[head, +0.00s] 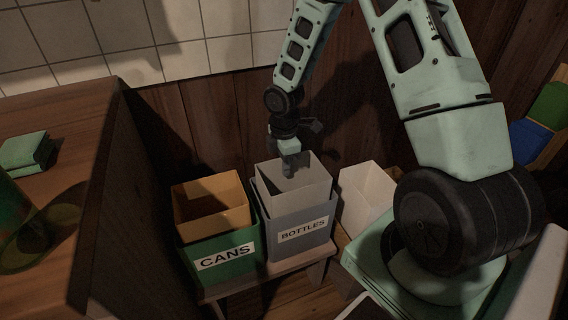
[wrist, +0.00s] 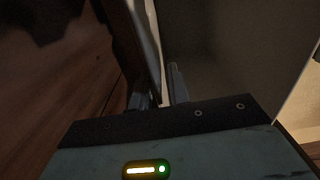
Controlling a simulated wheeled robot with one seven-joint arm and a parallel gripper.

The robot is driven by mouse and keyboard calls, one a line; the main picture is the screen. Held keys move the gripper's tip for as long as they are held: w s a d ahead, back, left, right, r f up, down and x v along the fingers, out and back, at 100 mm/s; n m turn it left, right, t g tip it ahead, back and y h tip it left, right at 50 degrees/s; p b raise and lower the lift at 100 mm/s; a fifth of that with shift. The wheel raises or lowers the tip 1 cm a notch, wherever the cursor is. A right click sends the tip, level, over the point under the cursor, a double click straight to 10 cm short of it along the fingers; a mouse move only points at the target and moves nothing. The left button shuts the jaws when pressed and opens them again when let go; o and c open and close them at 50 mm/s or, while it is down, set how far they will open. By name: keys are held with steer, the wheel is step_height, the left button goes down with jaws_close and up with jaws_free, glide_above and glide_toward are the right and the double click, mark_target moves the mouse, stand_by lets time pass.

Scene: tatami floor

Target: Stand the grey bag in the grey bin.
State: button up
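The grey bag (head: 309,195) is an open-topped, square-mouthed bag standing roughly upright inside the grey bin (head: 302,250), which is labelled BOTTLES. The bag's upper part shows above the bin's rim; its base is hidden in the bin. My gripper (head: 292,172) points down at the bag's rim in the head view. In the wrist view my gripper (wrist: 162,95) has its two fingers apart, one on each side of a thin wall edge, with visible space between them, so it looks open. The grey bag's wall (wrist: 225,55) fills the wrist view right of the fingers.
A green bin (head: 227,262) labelled CANS, with an orange-brown bag (head: 212,207) in it, stands close left. A white bin (head: 366,192) stands to the right. The labelled bins rest on a low wooden stand (head: 285,277). A wooden counter (head: 75,120) is further left; a wall lies behind.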

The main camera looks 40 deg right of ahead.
step_height(320, 180, up, 12)
steer(key=p, duration=0.5)
steer(key=shift+r, duration=0.1)
steer(key=s+a+r+m, duration=0.2)
steer(key=s+a+r, duration=0.25)
steer(key=a, duration=0.35)
steer(key=s+a+r+m, duration=0.1)
steer(key=s+a+r, duration=0.3)
steer(key=a, duration=0.5)
steer(key=s+a+r+m, duration=0.1)
steer(key=s+a+m, duration=0.1)
steer(key=s, duration=0.6)
steer(key=s+a+r+m, duration=0.2)
steer(key=s+a, duration=0.3)
steer(key=s, duration=0.2)
steer(key=shift+s+a+y, duration=0.2)
steer(key=shift+s+y, duration=0.1)
steer(key=shift+s, duration=0.1)
steer(key=shift+r, duration=0.25)
step_height(320, 180, up, 23)
steer(key=p, duration=2.3)
